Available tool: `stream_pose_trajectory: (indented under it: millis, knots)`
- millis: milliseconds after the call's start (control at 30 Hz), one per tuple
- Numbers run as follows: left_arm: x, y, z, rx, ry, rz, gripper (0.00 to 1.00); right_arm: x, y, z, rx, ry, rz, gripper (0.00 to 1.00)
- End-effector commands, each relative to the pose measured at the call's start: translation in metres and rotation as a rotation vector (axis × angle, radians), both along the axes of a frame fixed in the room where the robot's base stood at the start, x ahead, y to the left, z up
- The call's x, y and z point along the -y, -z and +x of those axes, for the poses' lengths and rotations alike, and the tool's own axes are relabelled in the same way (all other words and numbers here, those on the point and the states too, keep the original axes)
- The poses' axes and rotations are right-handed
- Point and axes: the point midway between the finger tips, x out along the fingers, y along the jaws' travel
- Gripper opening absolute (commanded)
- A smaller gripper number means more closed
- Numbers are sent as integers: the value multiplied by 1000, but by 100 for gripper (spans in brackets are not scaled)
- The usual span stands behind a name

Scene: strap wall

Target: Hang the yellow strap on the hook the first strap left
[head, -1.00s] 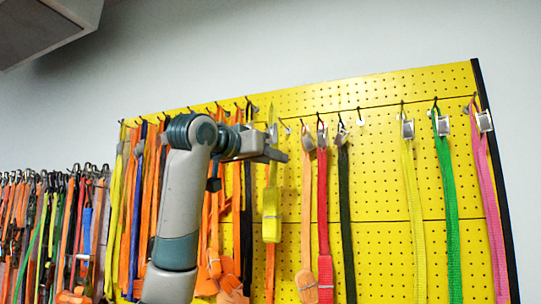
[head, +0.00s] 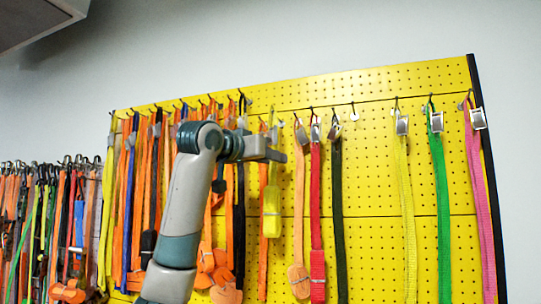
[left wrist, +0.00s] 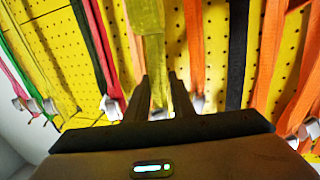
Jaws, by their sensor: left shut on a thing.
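The yellow strap (head: 271,211) hangs down from my left gripper (head: 279,153), in front of the pegboard. In the left wrist view the two dark fingers (left wrist: 157,100) are shut on the strap (left wrist: 150,45), near its metal end fitting. An empty hook (head: 353,109) shows on the board between the black strap and a longer yellow strap. Another bare hook (head: 281,122) seems to sit just above and right of my gripper. I cannot tell which hook the first strap left. My right gripper is not in view.
Orange (head: 299,210), red (head: 317,220) and black (head: 337,210) straps hang close to the right of my gripper. Several orange straps hang behind my arm. Yellow, green (head: 444,200) and pink (head: 481,200) straps hang at the far right of the yellow pegboard (head: 375,250).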

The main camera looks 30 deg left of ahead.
Motion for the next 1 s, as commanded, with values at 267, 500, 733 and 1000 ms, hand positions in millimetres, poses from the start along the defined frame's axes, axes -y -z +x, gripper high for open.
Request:
stream_pose_trajectory:
  millis: [267,500,733,1000]
  knots:
    - [-3,0,13,0,0,0,0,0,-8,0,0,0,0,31]
    - [-5,8,22,1,0,-1,0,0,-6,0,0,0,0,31]
    - [-6,13,26,2,0,0,0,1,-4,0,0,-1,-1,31]
    - [-6,14,27,2,0,0,0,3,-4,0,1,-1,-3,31]
